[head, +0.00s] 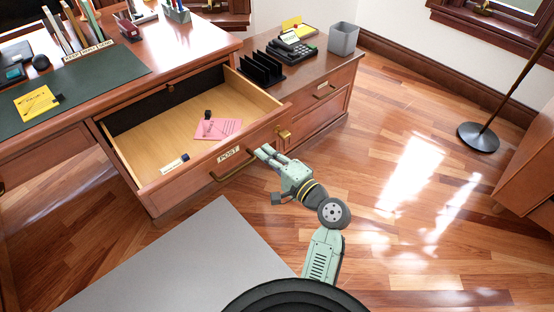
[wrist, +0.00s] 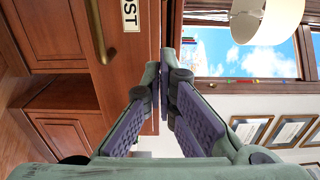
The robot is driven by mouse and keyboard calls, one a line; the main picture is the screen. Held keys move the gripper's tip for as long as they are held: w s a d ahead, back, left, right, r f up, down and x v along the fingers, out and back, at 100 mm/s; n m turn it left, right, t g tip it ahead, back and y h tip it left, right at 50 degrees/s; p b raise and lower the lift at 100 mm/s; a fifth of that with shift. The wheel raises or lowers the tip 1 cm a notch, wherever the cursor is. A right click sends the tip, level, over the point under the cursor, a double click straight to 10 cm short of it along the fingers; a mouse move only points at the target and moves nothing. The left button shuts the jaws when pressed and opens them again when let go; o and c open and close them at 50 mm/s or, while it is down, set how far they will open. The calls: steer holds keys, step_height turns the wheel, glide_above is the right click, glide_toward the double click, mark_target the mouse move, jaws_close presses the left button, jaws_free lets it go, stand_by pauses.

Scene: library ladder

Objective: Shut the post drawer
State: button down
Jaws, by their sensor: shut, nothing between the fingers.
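The post drawer (head: 160,187) stands pulled out from the wooden desk, with a white POST label (head: 228,155) and a brass handle (head: 233,167) on its front. A pink paper (head: 217,129) with a small dark object on it and a small white item (head: 174,163) lie inside. My gripper (head: 261,152) is shut and empty at the drawer front, to the right of the handle. In the wrist view, its fingertips (wrist: 165,62) are together close to the drawer front (wrist: 140,60), beside the label. I cannot tell whether they touch it.
The desk top (head: 185,45) holds a green mat, a yellow note and stationery. A side cabinet (head: 325,85) with a black rack and grey bin stands right of the drawer. A lamp stand (head: 478,137) is farther right. The wooden floor between is clear.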

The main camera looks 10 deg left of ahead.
mark_target(242, 134)
steer(key=p+x, duration=0.1)
steer(key=x, duration=0.6)
steer(key=shift+w+a+p, duration=0.1)
steer(key=shift+a+p, duration=0.1)
steer(key=shift+p, duration=0.1)
